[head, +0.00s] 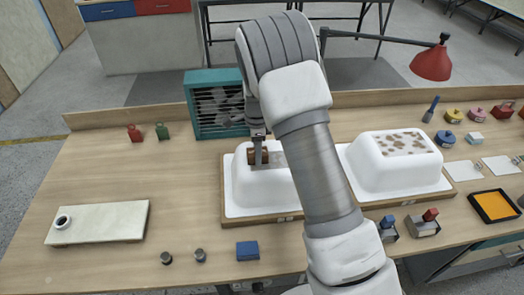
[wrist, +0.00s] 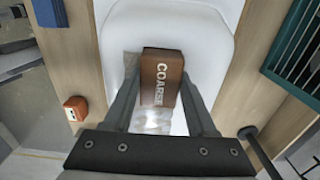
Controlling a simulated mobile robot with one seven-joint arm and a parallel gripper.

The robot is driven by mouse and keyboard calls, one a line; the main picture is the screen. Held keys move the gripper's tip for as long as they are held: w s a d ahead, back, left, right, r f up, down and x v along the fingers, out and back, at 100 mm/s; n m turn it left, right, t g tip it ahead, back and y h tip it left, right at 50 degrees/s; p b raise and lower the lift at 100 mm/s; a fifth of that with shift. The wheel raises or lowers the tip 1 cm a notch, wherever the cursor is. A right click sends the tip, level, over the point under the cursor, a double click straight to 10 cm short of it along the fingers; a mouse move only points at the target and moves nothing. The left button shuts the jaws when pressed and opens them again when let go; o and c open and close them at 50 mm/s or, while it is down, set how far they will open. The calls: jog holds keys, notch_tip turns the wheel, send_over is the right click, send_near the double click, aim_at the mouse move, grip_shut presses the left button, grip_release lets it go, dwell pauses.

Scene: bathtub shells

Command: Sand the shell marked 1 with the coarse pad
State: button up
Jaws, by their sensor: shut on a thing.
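My gripper (head: 258,147) is shut on the coarse pad (head: 257,157), a brown block. In the wrist view the pad (wrist: 162,80) reads "COARSE" and sits between the fingers of my gripper (wrist: 160,88). The pad is on or just above the top of the left white shell (head: 262,197), and contact cannot be told. This shell (wrist: 205,22) fills the middle of the wrist view, with a greyish patch (wrist: 157,121) around the pad. My arm hides its right side. A second white shell (head: 390,170) has brown blotches on top. The board tags are too small to read.
A teal fan-like box (head: 215,104) stands behind the left shell. A red lamp (head: 431,63) overhangs the back right. A blue block (head: 247,251) lies at the front, a pale board (head: 98,222) at left. Several small tools and an orange tray (head: 495,206) crowd the right.

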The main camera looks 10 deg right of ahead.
jog(key=shift+a, duration=1.6)
jog(key=shift+w, duration=0.85)
jog(key=shift+d+f+b, duration=0.1)
jog(key=shift+d+b, duration=0.25)
jog(key=shift+d, duration=4.15)
jog(key=shift+d+r, duration=0.2)
jog(key=shift+d, duration=2.3)
jog(key=shift+d+f+b, duration=0.2)
jog(key=shift+d+b, duration=0.35)
jog(key=shift+d, duration=2.85)
jog(key=shift+w+r, duration=0.15)
jog(key=shift+w, duration=0.6)
jog(key=shift+w+a, duration=0.1)
jog(key=shift+w, duration=0.05)
jog(key=shift+a+f, duration=0.2)
jog(key=shift+a, duration=1.65)
jog(key=shift+a+r+p, duration=0.15)
jog(key=shift+a+p, duration=0.2)
jog(key=shift+a, duration=1.3)
jog(key=shift+a+r+p, duration=0.1)
jog(key=shift+a+p, duration=0.2)
jog(key=shift+a, duration=1.35)
jog(key=shift+a+f, duration=0.2)
jog(key=shift+a, duration=3.3)
jog(key=shift+a+r+p, duration=0.1)
jog(key=shift+a+p, duration=0.3)
jog(key=shift+a, duration=1.3)
